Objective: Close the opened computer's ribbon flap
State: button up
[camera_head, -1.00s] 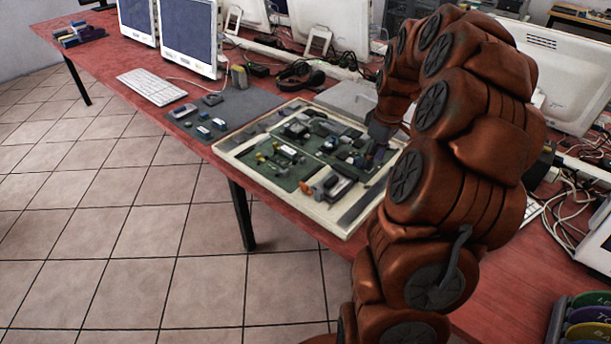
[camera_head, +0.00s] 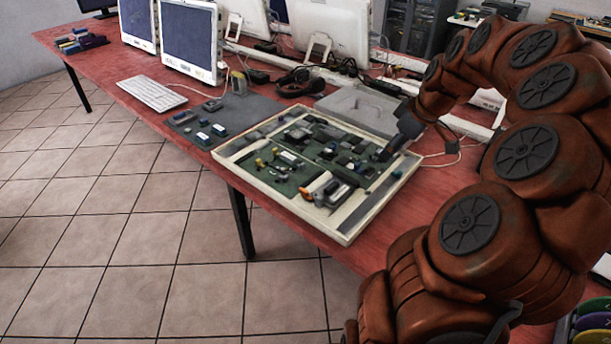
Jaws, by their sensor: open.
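The opened computer (camera_head: 240,156) lies flat on the red table, a shallow cream case with green circuit boards and small parts showing. My gripper (camera_head: 386,154) is dark grey and hangs at the right side of the case, tilted down to the left, its tip close over the boards. It is open; I cannot tell whether it touches anything. The ribbon flap is too small to make out among the board parts. Part of the case's far right edge is hidden behind my gripper.
A grey mat (camera_head: 222,120) with small parts lies left of the case. A white keyboard (camera_head: 154,92), monitors (camera_head: 190,40) and headphones (camera_head: 300,82) stand behind. A grey box (camera_head: 356,106) sits behind the case. Coloured items (camera_head: 592,322) are at bottom right.

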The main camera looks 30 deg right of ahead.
jog(key=a+r+g+p, duration=0.1)
jog(key=a+r+p, duration=0.2)
jog(key=a, duration=0.5)
jog(key=a+r+g+p, duration=0.1)
jog(key=a+r+p, duration=0.15)
jog(key=a, duration=0.55)
jog(key=s+a+r+g+p, duration=0.1)
jog(key=s+a+r+p, duration=0.1)
jog(key=a, duration=0.4)
jog(key=s+a+r+g+p, duration=0.1)
jog(key=s+a+p, duration=0.1)
jog(key=s+a, duration=0.2)
jog(key=shift+s+a+r+m+p, duration=0.3)
jog(key=shift+s+a+r, duration=0.1)
jog(key=shift+a, duration=0.85)
